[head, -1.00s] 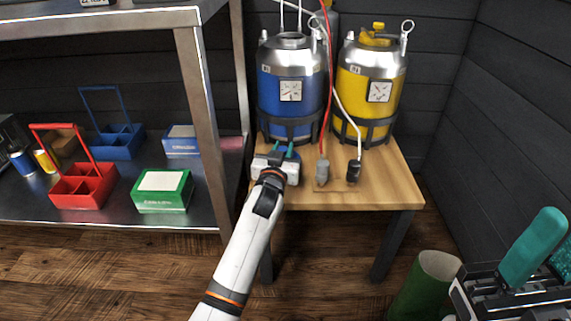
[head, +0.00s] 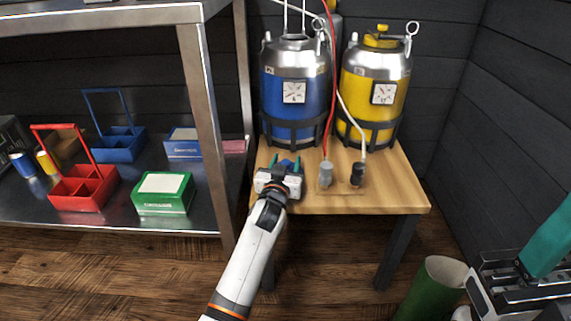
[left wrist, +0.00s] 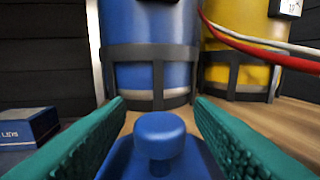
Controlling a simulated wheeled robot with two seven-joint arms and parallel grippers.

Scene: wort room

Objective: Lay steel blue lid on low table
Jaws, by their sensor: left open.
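The steel blue lid (head: 285,164) is on the low table (head: 395,180), in front of the blue keg; my left gripper partly hides it in the head view. The left wrist view shows its round knob (left wrist: 159,136) and part of its plate below. My left gripper (head: 284,161) is open, with one teal finger on each side of the knob and a visible gap to both. Whether the fingers touch the plate is hidden. My right gripper (head: 545,240) is at the lower right edge, cut off, with one teal finger clearly showing.
A blue keg (head: 293,112) and a yellow keg (head: 372,100) stand at the table's back. Hose couplers, one grey (head: 326,174) and one black (head: 357,174), stand right of my left gripper. A steel shelf (head: 115,215) is left. A green bin (head: 432,285) is on the floor.

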